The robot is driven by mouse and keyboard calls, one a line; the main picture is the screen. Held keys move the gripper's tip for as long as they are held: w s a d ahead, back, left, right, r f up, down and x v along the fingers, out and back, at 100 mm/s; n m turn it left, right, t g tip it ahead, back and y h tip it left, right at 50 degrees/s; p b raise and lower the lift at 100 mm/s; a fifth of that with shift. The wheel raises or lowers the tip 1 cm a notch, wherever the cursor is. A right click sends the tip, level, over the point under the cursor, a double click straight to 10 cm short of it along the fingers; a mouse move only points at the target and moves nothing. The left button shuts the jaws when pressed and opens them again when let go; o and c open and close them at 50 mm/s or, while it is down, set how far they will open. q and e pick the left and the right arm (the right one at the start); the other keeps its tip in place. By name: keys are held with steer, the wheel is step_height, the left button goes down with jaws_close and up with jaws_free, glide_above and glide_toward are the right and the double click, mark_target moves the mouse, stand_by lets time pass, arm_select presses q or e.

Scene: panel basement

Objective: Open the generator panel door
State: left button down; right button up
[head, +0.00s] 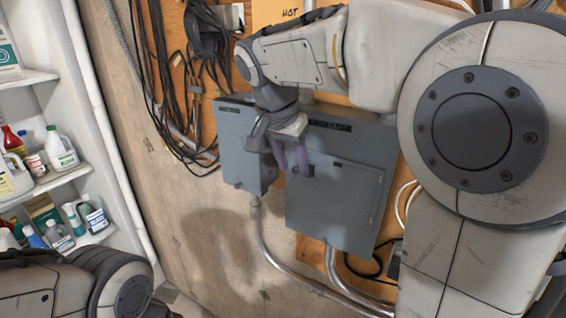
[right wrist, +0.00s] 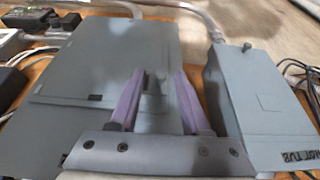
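The generator panel (head: 335,210) is a grey metal box on the wall, its label partly hidden by my right arm in the head view. Its front door (head: 347,200) looks shut and lies flat. It also shows at the left of the right wrist view (right wrist: 100,65). My right gripper (head: 291,172) has purple fingers, spread apart, in front of the panel's left part. In the right wrist view the fingertips (right wrist: 160,76) point at the panel's face near its side edge. A small blurred grey piece shows between them; contact is unclear. My left gripper is out of view.
A smaller grey box (head: 238,150) labelled HOT TUB in the right wrist view (right wrist: 255,100) stands beside the panel. Black cables (head: 165,90) hang at upper left. Metal conduits (head: 290,275) run below. Shelves with bottles (head: 60,150) stand at far left.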

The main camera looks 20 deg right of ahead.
jaws_close()
stand_by(1.2)
